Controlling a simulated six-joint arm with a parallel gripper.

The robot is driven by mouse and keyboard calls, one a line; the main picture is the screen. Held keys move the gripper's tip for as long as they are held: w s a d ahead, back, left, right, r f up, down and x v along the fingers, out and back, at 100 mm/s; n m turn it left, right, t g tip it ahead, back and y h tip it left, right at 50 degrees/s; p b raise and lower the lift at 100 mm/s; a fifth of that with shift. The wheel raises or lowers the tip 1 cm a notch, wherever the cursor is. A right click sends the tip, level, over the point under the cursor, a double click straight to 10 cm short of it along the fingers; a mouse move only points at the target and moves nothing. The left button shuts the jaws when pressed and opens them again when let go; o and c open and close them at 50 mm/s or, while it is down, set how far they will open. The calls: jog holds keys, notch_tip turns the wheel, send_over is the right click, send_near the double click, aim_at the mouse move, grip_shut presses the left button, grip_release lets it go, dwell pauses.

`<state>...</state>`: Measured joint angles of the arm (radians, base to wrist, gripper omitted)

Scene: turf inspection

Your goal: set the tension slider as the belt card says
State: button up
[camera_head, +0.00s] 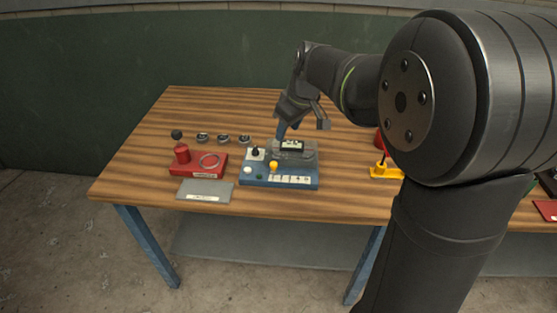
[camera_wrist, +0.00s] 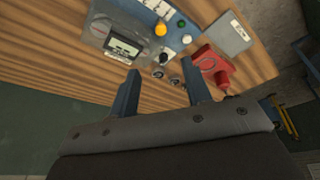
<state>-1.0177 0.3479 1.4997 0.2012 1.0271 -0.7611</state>
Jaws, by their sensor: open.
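A blue device (camera_head: 279,183) stands near the table's front edge, with a display (camera_head: 292,145) at its back, an orange knob (camera_head: 273,165), a black knob (camera_head: 255,152), white and green buttons and a strip of pale labels. I cannot tell which part is the tension slider. A grey plate (camera_head: 205,187) with a small white label lies left of the device; its writing is too small to read, and I cannot tell if it is the belt card. My gripper (camera_head: 302,128) is open and empty above the device's back. The wrist view shows the orange knob (camera_wrist: 160,29) beyond the fingers (camera_wrist: 160,82).
A yellow stand (camera_head: 386,171) is at the right, partly behind my arm. The table's back left is clear.

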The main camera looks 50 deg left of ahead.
jog(key=w+m+g, duration=0.1)
jog(key=w+m, duration=0.1)
jog(key=m, duration=0.5)
jog(key=m+g, duration=0.1)
jog(key=m, duration=0.4)
send_near(275, 164)
jog(key=shift+h, duration=0.4)
jog(key=x, duration=0.9)
jog(key=shift+a+r, duration=0.1)
jog(key=shift+a, duration=0.3)
grip_shut()
